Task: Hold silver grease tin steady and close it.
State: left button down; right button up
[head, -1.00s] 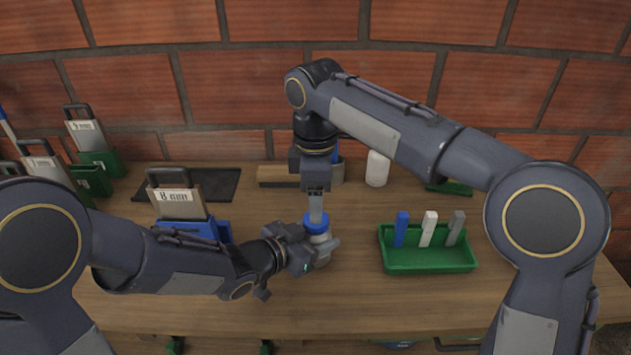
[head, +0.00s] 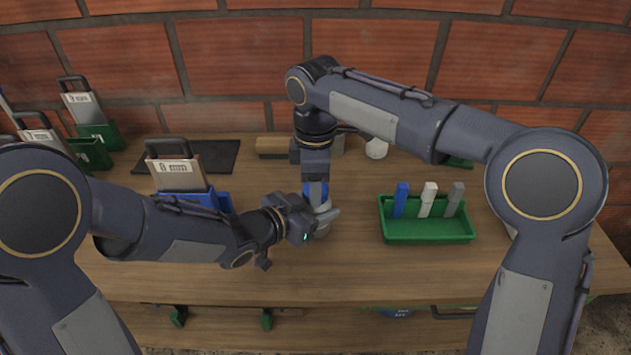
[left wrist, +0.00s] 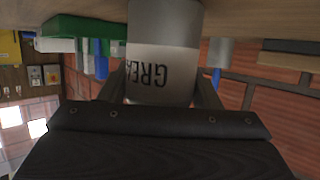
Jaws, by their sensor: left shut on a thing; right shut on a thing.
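The silver grease tin (head: 323,228) stands on the workbench with its blue lid (head: 315,192) at its top. In the left wrist view the tin (left wrist: 164,55) appears upside down, with dark letters reading "GREA". My left gripper (head: 322,221) is shut on the tin's body from the left, one finger on each side. My right gripper (head: 317,190) points straight down from above and is shut on the blue lid. The gripper hides part of the lid, so I cannot tell whether the lid is fully seated.
A green tray (head: 428,230) with blue, white and grey pieces stands right of the tin. A blue holder with a labelled plate (head: 180,174) stands to the left. A white container (head: 376,148) and a wooden block (head: 272,145) are at the back. The bench front is clear.

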jog(key=shift+c, duration=0.4)
jog(key=o, duration=1.1)
jog(key=shift+o, duration=0.2)
jog(key=shift+r, duration=0.1)
notch_tip(320, 180, up, 12)
pick_arm(q)
jog(key=shift+c, duration=2)
grip_release()
